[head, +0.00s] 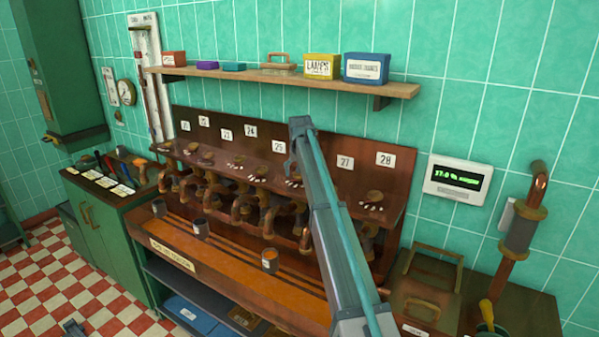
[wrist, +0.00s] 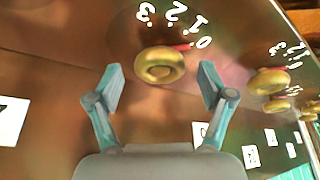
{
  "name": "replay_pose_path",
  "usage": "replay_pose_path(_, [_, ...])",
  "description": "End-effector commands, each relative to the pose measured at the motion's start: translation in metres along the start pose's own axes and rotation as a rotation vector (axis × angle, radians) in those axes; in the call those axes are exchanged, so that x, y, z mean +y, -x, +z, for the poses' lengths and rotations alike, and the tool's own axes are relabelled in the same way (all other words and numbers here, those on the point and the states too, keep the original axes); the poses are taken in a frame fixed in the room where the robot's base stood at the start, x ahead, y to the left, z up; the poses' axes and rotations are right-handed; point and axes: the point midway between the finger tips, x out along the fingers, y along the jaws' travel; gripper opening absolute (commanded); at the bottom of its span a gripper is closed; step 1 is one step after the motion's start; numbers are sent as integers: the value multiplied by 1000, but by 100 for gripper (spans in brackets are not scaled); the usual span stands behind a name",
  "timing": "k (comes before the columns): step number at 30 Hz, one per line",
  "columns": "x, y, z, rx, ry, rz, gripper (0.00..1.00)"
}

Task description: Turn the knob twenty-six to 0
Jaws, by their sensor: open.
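In the wrist view a round brass knob (wrist: 160,67) sits on the dark brown panel, with white numbers 3, 2, 1 and 0 beside it. A red mark at the knob's edge lies on the side toward the 0. My gripper (wrist: 161,74) is open, its fingers on either side of the knob with visible gaps. Whether they reach knob height I cannot tell. A number plate (wrist: 200,132) is partly hidden behind my gripper. In the head view my arm covers the place between plates 25 (head: 279,147) and 27 (head: 345,162), so plate 26 is hidden.
A neighbouring knob (wrist: 269,81) is to the right in the wrist view. In the head view a wooden shelf (head: 225,79) with boxes hangs above the panel. Copper pipes (head: 245,208) run below it, and a display (head: 457,181) is at the right.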

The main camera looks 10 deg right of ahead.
Motion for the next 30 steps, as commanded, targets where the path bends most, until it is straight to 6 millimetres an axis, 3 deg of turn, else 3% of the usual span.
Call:
replay_pose_path(8, [0, 10, 0, 0, 1, 0, 80])
replay_pose_path(21, [0, 89, 0, 2, 0, 0, 80])
replay_pose_path(30, [0, 118, 0, 0, 0, 0, 80])
